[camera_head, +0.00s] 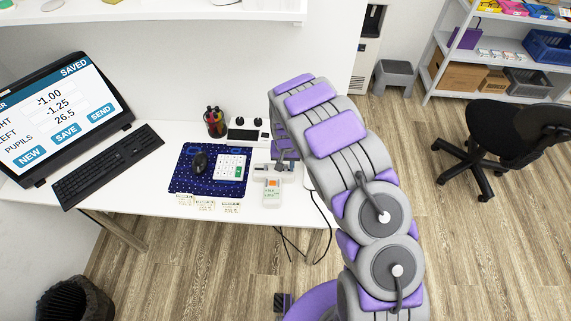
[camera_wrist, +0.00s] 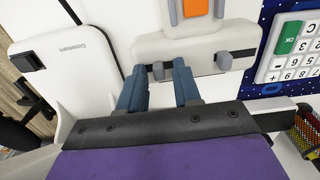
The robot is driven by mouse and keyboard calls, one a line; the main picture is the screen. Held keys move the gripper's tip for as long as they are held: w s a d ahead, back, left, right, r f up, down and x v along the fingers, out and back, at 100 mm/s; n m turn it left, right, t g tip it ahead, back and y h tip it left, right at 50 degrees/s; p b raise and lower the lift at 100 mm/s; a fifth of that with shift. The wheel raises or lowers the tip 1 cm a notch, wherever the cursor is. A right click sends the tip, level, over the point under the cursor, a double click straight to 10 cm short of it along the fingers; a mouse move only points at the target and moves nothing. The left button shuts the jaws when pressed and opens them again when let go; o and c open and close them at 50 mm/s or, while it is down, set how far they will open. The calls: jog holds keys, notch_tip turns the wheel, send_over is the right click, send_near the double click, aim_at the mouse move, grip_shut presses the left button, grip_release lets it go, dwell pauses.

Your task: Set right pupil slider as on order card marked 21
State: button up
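The white-grey pupil device (camera_head: 272,190) with a small orange display lies at the desk's front edge, right of the blue mat. In the wrist view its body (camera_wrist: 190,48) carries two grey slider knobs. One knob (camera_wrist: 157,71) sits between the tips of my gripper (camera_wrist: 158,76), whose blue fingers are apart on either side of it; I cannot tell whether they touch it. The other knob (camera_wrist: 223,62) stands clear to the right.
The monitor (camera_head: 50,115) shows SAVED, -1.00, -1.25 and 26.5. A keyboard (camera_head: 108,165), mouse (camera_head: 199,162), calculator (camera_head: 231,168) and pen cup (camera_head: 215,122) are on the desk. In the wrist view a white "Glowmann" device (camera_wrist: 65,60) stands close left of my fingers.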

grip_shut()
dwell(1.2)
